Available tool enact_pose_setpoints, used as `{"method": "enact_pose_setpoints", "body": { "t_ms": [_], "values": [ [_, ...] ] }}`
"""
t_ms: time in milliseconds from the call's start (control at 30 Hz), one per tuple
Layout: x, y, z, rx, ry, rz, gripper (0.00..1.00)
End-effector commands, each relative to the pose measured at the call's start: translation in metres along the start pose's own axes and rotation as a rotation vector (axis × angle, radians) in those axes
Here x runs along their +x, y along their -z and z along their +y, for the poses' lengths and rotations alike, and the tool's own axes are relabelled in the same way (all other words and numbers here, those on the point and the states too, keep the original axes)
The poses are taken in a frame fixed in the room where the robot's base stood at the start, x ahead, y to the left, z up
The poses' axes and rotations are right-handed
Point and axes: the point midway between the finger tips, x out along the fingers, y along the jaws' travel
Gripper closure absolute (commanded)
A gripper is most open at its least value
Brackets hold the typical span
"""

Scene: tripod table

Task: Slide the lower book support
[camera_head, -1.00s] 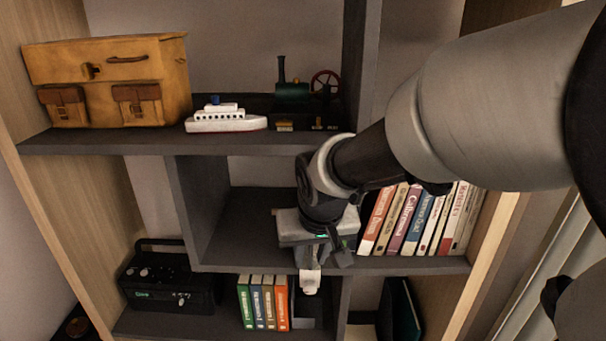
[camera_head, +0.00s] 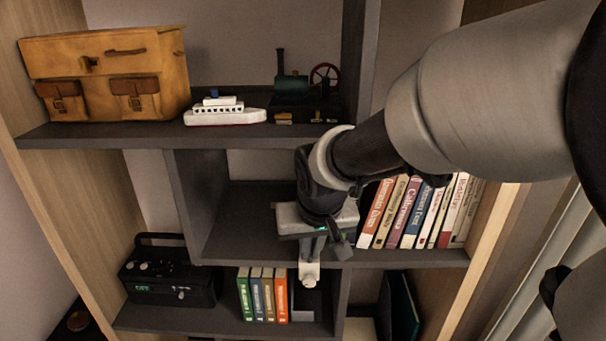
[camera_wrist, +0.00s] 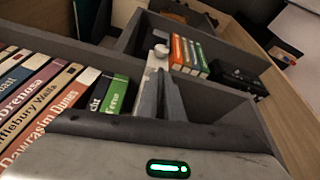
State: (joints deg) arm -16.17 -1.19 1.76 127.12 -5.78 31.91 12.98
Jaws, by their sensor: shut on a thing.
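The lower book support (camera_head: 305,303) is dark grey and stands on the lower shelf, directly right of a row of several coloured books (camera_head: 262,296). Part of it is hidden behind my fingers. My gripper (camera_head: 309,276) reaches down in front of the middle shelf's edge, with its pale fingertips at the support's upper part. It is shut on the support. In the wrist view my fingers (camera_wrist: 161,92) point toward the same coloured books (camera_wrist: 187,55), close beside them. The exact contact there is hard to make out.
A black radio (camera_head: 168,282) stands left of the lower books. Larger books (camera_head: 415,212) fill the middle shelf's right side. The upper shelf holds a tan satchel (camera_head: 105,75), a toy ship (camera_head: 225,113) and a steam engine (camera_head: 305,95). A vertical divider (camera_head: 342,300) stands right of the support.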

Motion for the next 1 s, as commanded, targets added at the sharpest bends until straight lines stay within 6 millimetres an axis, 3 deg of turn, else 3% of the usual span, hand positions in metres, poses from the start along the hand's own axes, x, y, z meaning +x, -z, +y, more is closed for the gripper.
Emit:
{"method": "enact_pose_setpoints", "body": {
  "t_ms": [800, 867, 1000],
  "values": [
    [0.000, 0.001, -0.001, 0.001, 0.001, 0.000, 1.00],
    [0.001, 0.002, -0.006, -0.001, 0.002, 0.001, 1.00],
    [0.005, 0.006, -0.035, -0.007, 0.004, 0.000, 1.00]
  ]
}}
